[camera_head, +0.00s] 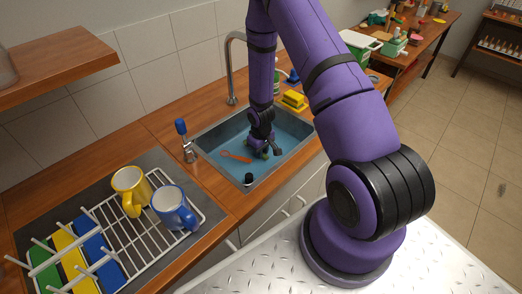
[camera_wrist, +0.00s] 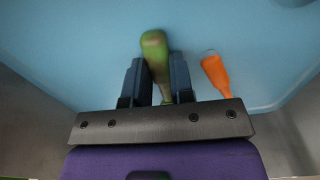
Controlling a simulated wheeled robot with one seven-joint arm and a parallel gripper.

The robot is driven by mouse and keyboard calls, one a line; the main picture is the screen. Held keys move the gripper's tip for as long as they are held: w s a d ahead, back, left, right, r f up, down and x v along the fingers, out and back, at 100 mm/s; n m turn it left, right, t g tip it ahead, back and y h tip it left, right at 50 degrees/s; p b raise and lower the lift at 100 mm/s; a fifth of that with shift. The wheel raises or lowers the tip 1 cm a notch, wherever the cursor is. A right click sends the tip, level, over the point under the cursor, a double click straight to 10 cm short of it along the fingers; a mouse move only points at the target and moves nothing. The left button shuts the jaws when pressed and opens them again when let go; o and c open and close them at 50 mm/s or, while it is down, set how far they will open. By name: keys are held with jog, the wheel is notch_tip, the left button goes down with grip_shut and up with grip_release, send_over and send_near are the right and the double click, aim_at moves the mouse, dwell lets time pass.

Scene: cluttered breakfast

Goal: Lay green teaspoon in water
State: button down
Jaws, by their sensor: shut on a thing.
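My gripper (camera_wrist: 157,85) is down inside the sink, shut on the green teaspoon (camera_wrist: 154,45), whose green end sticks out between the fingers in the wrist view. In the head view, my gripper (camera_head: 265,148) is low over the blue water (camera_head: 215,142) in the sink (camera_head: 247,186). I cannot tell whether the teaspoon touches the water. An orange spoon (camera_head: 236,157) lies in the sink to the left of my gripper; its orange handle (camera_wrist: 215,76) also shows in the wrist view.
A chrome faucet (camera_head: 230,70) rises behind the sink. A yellow sponge (camera_head: 294,98) is at its far right. A dish rack (camera_head: 125,232) with a yellow mug (camera_head: 128,186) and a blue mug (camera_head: 172,207) stands left.

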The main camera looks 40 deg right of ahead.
jog(key=shift+f, duration=0.55)
jog(key=c, duration=0.9)
grip_release()
jog(key=shift+r, duration=0.1)
notch_tip(320, 180, up, 11)
jog(key=shift+f, duration=0.2)
